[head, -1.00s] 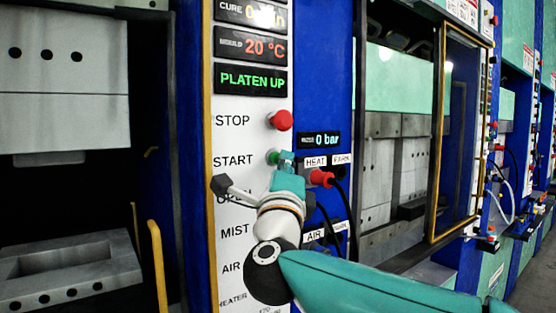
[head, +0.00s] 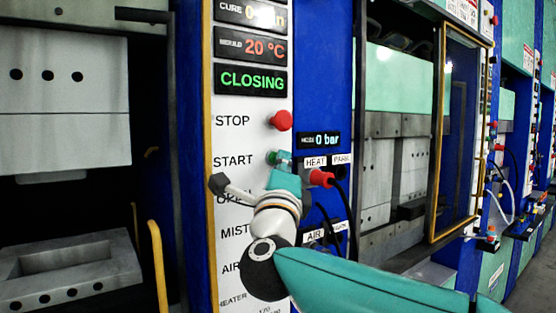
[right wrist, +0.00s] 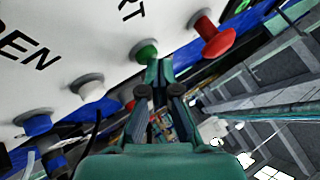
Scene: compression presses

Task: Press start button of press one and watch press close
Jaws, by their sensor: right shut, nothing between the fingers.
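The press one panel (head: 240,190) stands centre-left in the head view. Its green START button (head: 272,157) shows at the tip of my right gripper (head: 284,162), which is shut and empty. In the right wrist view the shut fingertips (right wrist: 158,72) are close beside the green button (right wrist: 145,50); I cannot tell if they touch it. The status display (head: 252,80) reads CLOSING in green. The upper platen (head: 65,130) hangs on the left, with a gap above the lower mould block (head: 70,270). My left gripper is out of view.
The red STOP button (head: 281,120) is just above START. A red plug with a black cable (head: 320,178) is right of my gripper. A yellow rail (head: 157,265) stands before the press opening. A second press (head: 395,160) and more machines line the right.

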